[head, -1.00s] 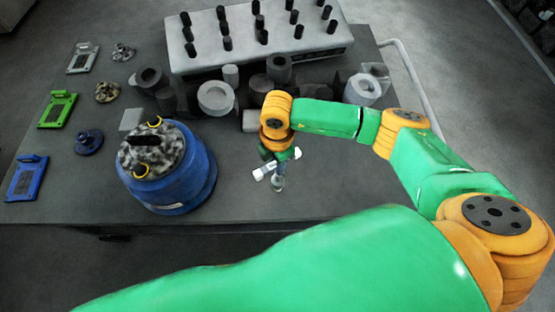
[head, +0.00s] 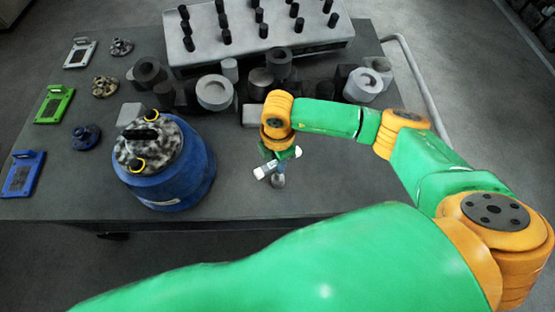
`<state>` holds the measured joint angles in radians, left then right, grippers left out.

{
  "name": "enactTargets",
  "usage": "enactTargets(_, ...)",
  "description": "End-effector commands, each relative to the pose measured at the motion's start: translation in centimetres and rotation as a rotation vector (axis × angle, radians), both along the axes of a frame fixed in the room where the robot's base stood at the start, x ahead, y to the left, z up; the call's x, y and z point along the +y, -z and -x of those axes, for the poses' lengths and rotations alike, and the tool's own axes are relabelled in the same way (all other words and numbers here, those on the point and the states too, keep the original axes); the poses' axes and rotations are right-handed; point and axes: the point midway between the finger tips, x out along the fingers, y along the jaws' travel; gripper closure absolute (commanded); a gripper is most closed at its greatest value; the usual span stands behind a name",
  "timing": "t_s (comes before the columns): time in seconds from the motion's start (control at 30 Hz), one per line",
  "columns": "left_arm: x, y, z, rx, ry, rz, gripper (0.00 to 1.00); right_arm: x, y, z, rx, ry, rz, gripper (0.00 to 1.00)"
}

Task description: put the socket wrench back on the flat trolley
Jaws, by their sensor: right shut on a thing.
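My right gripper (head: 278,166) hangs over the front middle of the dark grey flat trolley (head: 340,193). It is shut on the socket wrench (head: 278,181), whose small grey rounded lower end shows below the jaws. The rest of the wrench is mostly hidden by the gripper. I cannot tell whether its lower end touches the trolley top. My left gripper is not in view.
A blue drum (head: 180,185) with a mottled top stands left of the gripper. A light block with black pegs (head: 270,50) and several grey cylinders (head: 214,92) stand behind. Coloured plates (head: 22,173) lie far left. The top right of the gripper is bare, edged by a rail (head: 415,75).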

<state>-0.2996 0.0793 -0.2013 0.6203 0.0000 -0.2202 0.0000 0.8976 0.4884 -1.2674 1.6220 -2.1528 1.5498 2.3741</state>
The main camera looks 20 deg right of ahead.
Motion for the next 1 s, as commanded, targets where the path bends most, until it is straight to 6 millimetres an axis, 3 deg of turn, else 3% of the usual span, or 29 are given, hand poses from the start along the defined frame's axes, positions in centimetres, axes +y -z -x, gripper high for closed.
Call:
enactTargets(0.43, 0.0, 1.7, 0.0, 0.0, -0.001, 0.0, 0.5, 0.0, 1.9, 0.0, -0.001, 0.0, 0.0, 1.0)
enactTargets(0.47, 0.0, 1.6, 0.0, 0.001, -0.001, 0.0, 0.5, 0.0, 1.9, 0.0, -0.001, 0.0, 0.0, 0.73)
enactTargets(0.57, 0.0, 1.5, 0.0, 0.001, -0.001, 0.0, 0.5, 0.0, 1.8, 0.0, -0.001, 0.0, 0.0, 0.46)
enactTargets(0.6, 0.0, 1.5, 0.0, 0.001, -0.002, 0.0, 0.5, 0.0, 1.8, 0.0, -0.001, 0.0, 0.0, 0.4)
enactTargets(0.8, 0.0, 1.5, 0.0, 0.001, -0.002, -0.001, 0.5, 0.0, 1.8, 0.0, 0.0, 0.0, 0.0, 0.4)
enactTargets(0.93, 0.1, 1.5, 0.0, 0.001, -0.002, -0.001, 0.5, 0.0, 1.8, 0.0, 0.0, 0.0, 0.0, 0.08)
enactTargets(1.0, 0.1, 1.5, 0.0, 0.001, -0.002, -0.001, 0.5, 0.0, 1.8, 0.0, 0.0, 0.0, 0.0, 0.05)
